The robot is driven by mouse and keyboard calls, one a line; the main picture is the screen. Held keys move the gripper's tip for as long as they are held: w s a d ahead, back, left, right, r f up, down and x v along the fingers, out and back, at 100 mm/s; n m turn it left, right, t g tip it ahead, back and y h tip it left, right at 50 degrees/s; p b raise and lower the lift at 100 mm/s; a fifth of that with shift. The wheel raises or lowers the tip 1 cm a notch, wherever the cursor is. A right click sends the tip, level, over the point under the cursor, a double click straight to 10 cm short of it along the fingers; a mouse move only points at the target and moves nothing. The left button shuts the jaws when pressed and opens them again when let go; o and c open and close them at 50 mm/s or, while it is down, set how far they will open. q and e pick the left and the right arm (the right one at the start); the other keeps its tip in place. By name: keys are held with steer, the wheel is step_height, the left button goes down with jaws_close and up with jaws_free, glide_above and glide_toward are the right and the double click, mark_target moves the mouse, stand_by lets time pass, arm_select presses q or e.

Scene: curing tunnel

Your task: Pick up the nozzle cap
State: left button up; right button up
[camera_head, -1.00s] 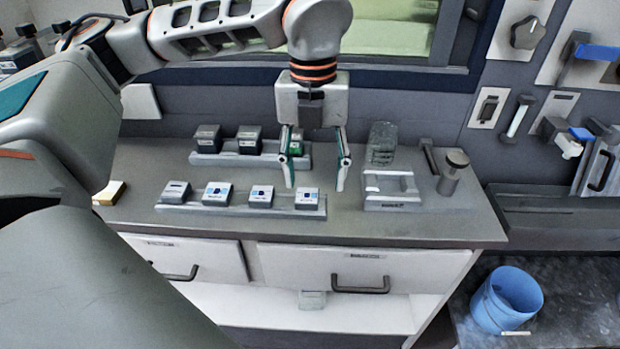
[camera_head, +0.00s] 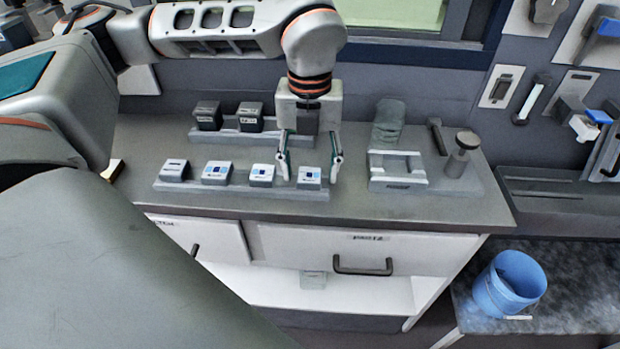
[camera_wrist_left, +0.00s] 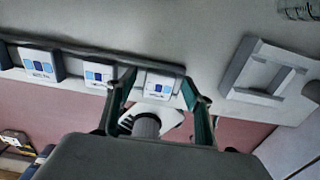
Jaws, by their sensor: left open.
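My left gripper (camera_head: 309,174) is open, fingers pointing down, at the right end of the front tray (camera_head: 240,189). The rightmost small grey block (camera_head: 310,177), with a white and blue top, shows between its fingertips. In the left wrist view, this block (camera_wrist_left: 163,83) also shows between the fingers; contact cannot be told. A grey ribbed round part (camera_wrist_left: 146,125) on a white piece shows nearer the palm there; I cannot tell what it is. No part is clearly identifiable as the nozzle cap. My right gripper is not in view.
Other blocks (camera_head: 217,172) stand in the front tray; a rear tray (camera_head: 230,135) holds dark blocks. A grey fixture (camera_head: 397,171), a clear container (camera_head: 389,121) and a knobbed post (camera_head: 466,144) stand right. A blue bucket (camera_head: 508,284) is lower right. Bare counter lies in front.

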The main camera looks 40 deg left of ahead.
arm_select(q)
steer(key=c, duration=1.2)
